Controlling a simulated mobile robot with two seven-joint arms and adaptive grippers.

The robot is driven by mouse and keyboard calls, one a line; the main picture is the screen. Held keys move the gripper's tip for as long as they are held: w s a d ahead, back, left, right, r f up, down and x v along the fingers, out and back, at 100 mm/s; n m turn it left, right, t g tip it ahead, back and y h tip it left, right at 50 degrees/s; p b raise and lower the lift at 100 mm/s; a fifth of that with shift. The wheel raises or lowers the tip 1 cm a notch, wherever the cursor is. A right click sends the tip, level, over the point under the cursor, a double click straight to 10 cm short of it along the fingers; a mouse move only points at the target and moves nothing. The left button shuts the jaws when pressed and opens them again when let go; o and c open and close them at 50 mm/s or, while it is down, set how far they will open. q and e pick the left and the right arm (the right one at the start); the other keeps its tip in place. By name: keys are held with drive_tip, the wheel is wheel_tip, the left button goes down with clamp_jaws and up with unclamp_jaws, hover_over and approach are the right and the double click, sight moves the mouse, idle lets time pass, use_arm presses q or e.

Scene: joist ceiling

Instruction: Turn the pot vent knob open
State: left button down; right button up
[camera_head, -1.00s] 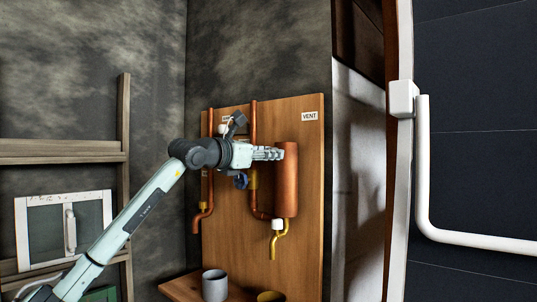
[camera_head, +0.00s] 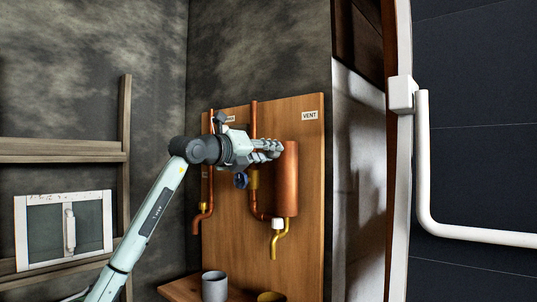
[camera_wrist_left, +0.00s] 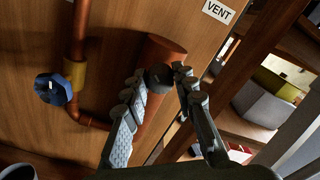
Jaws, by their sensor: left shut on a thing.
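The copper pot (camera_head: 287,180) is an upright cylinder on a wooden board, below and left of the VENT label (camera_head: 309,115). In the left wrist view the pot (camera_wrist_left: 160,52) shows behind my fingers. A dark round knob (camera_wrist_left: 158,78), the vent knob, sits in front of the pot there. My left gripper (camera_head: 276,149) reaches in from the left at the pot's upper part. Its fingers (camera_wrist_left: 162,74) are closed on the knob from both sides. In the head view the fingers hide the knob. My right gripper is not in view.
A blue valve knob (camera_head: 241,180) on a copper pipe is just below my left wrist. A yellow spout (camera_head: 279,246) hangs under the pot. A grey mug (camera_head: 214,285) stands on the shelf below. A white door handle (camera_head: 424,170) is at the right.

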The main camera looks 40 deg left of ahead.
use_arm(q)
drive_tip(key=shift+f+n, duration=0.1)
drive_tip(key=shift+n, duration=3.2)
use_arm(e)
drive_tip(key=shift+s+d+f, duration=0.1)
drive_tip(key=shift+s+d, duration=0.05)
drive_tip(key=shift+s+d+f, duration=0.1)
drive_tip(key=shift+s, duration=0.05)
use_arm(q)
drive_tip(key=c, duration=1.2)
unclamp_jaws()
